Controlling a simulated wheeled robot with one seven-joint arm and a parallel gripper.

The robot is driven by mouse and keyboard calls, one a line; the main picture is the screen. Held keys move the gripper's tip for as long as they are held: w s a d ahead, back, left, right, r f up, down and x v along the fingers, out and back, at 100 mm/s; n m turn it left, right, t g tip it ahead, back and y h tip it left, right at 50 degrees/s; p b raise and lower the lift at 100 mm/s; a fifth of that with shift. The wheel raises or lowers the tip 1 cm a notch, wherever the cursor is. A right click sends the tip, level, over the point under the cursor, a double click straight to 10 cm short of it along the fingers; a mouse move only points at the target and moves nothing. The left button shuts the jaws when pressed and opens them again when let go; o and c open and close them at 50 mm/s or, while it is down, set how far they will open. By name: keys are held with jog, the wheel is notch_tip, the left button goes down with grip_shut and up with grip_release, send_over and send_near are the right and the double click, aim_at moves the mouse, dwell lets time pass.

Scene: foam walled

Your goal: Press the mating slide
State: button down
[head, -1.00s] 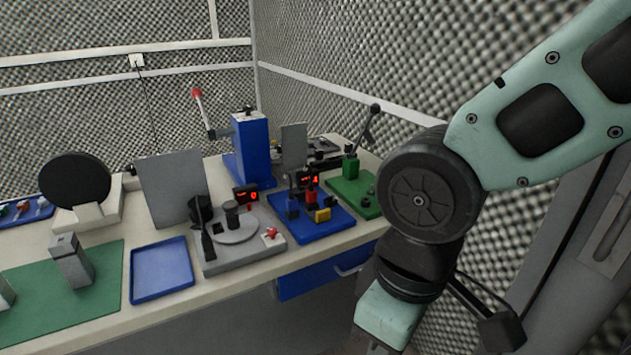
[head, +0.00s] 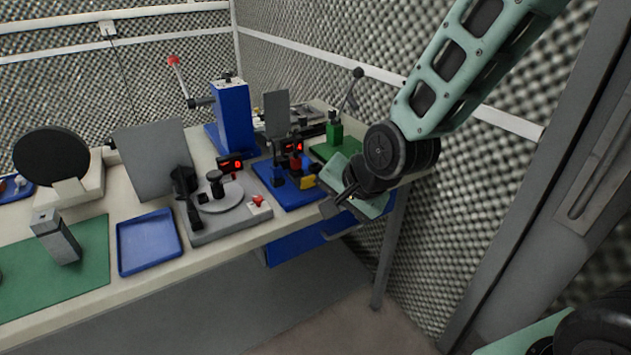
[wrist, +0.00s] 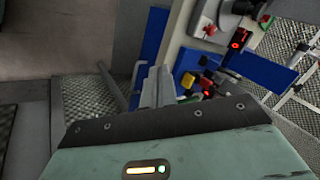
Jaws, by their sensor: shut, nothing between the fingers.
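A blue-based fixture (head: 275,192) stands near the bench's right front edge. It carries a red part (head: 296,161), a yellow block (head: 308,181) and a red-lit display. I cannot tell for certain which part is the mating slide. In the wrist view the yellow block (wrist: 187,81) and red part (wrist: 207,84) lie just right of my fingers. My gripper (head: 327,208) is at the bench's front edge, right of the fixture. Its fingers (wrist: 157,82) are together and empty. My wrist hides part of the fixture's right side and the green base behind it.
Left of the fixture is a grey station (head: 230,215) with a round plate. A tall blue press (head: 238,120) stands behind, and a green-based lever clamp (head: 335,133) at the back right. A blue tray (head: 149,242) and green mat (head: 85,275) lie left. The floor in front is clear.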

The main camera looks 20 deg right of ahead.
jog(key=w+d+m+t, duration=0.2)
jog(key=w+d+m, duration=0.3)
jog(key=w+m, duration=0.1)
jog(key=shift+w+d+f+t+h, duration=0.25)
jog(key=shift+w+f+t+h, duration=0.1)
jog(key=shift+t+h, duration=0.05)
jog(key=p, duration=0.2)
send_near(310, 185)
jog(key=x, duration=0.4)
jog(key=shift+s+f, duration=0.1)
jog(key=shift+f, duration=0.5)
jog(key=shift+w+a+f+p, duration=0.1)
jog(key=shift+w+p, duration=0.1)
jog(key=shift+w, duration=0.2)
jog(key=shift+w+a+p, duration=0.1)
jog(key=shift+w+p, duration=0.05)
jog(key=shift+w, duration=0.2)
